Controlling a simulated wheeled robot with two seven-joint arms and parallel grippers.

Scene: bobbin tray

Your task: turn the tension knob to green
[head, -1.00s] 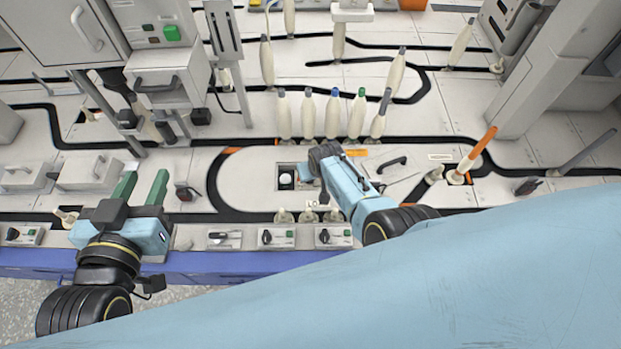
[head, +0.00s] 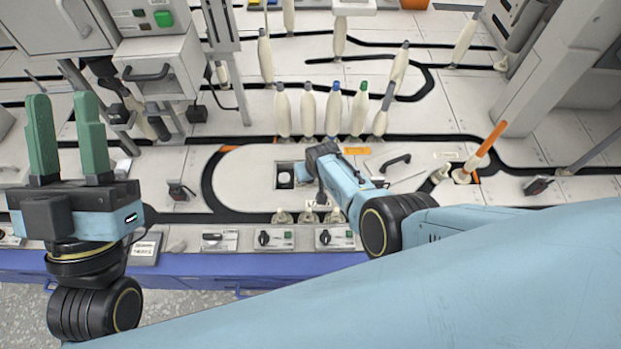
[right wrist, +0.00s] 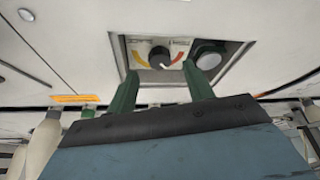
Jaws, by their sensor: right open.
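The tension knob (right wrist: 160,57) shows in the right wrist view as a dark round knob on a pale dial plate. Yellow-orange marking lies on its left and red on its right; I see no green on the dial. Its light pointer seems to lean toward the lower right. My right gripper (right wrist: 163,80) is open, its green fingers on either side of the knob in the picture; I cannot tell if they touch it. In the head view my right gripper hides the knob. My left gripper (head: 62,97) is open and empty at the far left.
A round button (right wrist: 208,58) sits beside the knob; its white top shows in the head view (head: 285,177). Bobbins (head: 308,110) stand in a row behind. A black handle (head: 395,162) and orange-topped stick (head: 486,146) are to the right. Switch boxes (head: 275,238) line the front edge.

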